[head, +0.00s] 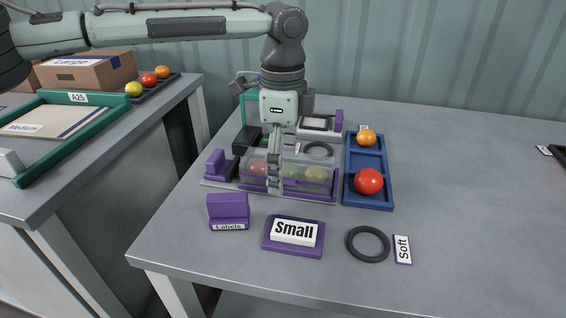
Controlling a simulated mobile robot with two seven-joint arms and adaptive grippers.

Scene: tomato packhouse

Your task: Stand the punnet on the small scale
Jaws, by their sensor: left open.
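A clear punnet (316,173) with red and yellow-green tomatoes lies along a purple-edged tray (325,198) left of the blue tray. My left gripper (274,185) points down at the punnet's left half, its fingers in front of part of it. It is open, and I cannot tell whether it touches the punnet. A flat purple base (275,247) bears a white block reading "Small" (294,232) near the table's front edge. I cannot tell whether this is the small scale. A pale device with a grey-white top (317,124) stands behind the punnet. My right gripper is out of view.
A blue tray (388,195) holds a red tomato (368,181) and an orange one (366,138). A purple labels box (228,206), black ring (368,244) and "Soft" card (402,249) lie in front. The table's right side is mostly clear. A green-rimmed tray (98,130) is on the left bench.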

